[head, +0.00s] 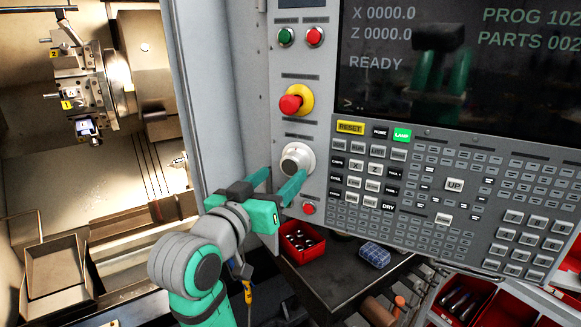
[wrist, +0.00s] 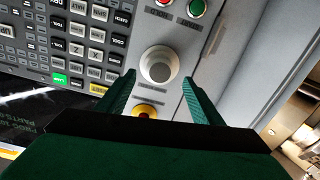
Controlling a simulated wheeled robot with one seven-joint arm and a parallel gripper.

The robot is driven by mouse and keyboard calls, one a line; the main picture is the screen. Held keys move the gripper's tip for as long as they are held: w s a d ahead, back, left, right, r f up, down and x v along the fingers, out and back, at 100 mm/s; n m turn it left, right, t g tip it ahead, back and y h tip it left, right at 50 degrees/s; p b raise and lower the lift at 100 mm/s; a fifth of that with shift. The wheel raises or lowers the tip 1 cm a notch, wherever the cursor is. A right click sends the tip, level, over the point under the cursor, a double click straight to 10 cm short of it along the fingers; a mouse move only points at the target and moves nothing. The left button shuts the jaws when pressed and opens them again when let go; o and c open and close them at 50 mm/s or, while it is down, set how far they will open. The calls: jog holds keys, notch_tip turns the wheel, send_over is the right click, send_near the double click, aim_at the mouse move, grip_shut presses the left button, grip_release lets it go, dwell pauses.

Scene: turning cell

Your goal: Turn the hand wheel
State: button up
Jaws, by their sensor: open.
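The hand wheel (head: 296,160) is a round white and grey knob on the control panel, below the red emergency stop. In the wrist view the hand wheel (wrist: 159,65) lies ahead, between the lines of my two fingers. My gripper (head: 276,180) is open, with its green fingers pointing at the panel. In the head view one finger tip is just below the knob and the other is to its left. In the wrist view my gripper (wrist: 157,82) shows empty space between the fingers. I cannot tell whether a finger touches the wheel.
The emergency stop (head: 292,103) is above the wheel and a small red button (head: 308,208) is below it. A keypad (head: 372,175) and a screen (head: 455,60) lie to the right. A red bin (head: 300,243) stands on a dark shelf below. The lathe chamber is at the left.

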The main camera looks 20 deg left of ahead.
aim_at(290, 167)
jog(key=shift+w+d, duration=0.2)
jog(key=shift+w, duration=1.35)
jog(key=shift+w+d, duration=0.2)
jog(key=shift+w, duration=1.3)
jog(key=c, duration=0.8)
